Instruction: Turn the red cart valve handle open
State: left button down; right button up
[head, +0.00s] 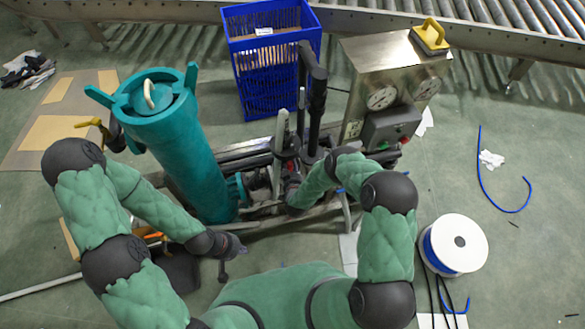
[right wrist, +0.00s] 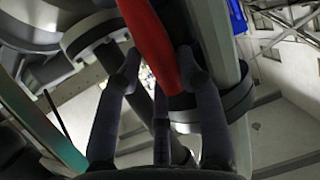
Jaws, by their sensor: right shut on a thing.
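The red valve handle (right wrist: 152,42) shows large in the right wrist view, coming down from the top edge beside a grey-green pipe. The fingers of my right gripper (right wrist: 160,72) stand on both sides of it, shut on it, with the right finger against the red surface. In the head view my right gripper (head: 293,188) is at the cart's pipework, partly hidden by my forearm. The handle is hard to make out there. My left gripper (head: 224,268) hangs low at the front of the cart, apart from the valve; its finger opening is too small to tell.
A teal cylinder (head: 180,150) stands on the cart left of the pipes. A gauge box (head: 390,65) with a yellow-handled block (head: 431,38) is at the right. A blue crate (head: 270,65) stands behind. A white spool (head: 458,240) lies on the floor at right, with open floor beyond.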

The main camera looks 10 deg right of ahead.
jog(key=shift+a+r, duration=0.1)
jog(key=shift+a, duration=0.05)
jog(key=o, duration=1.2)
jog(key=v, duration=1.2)
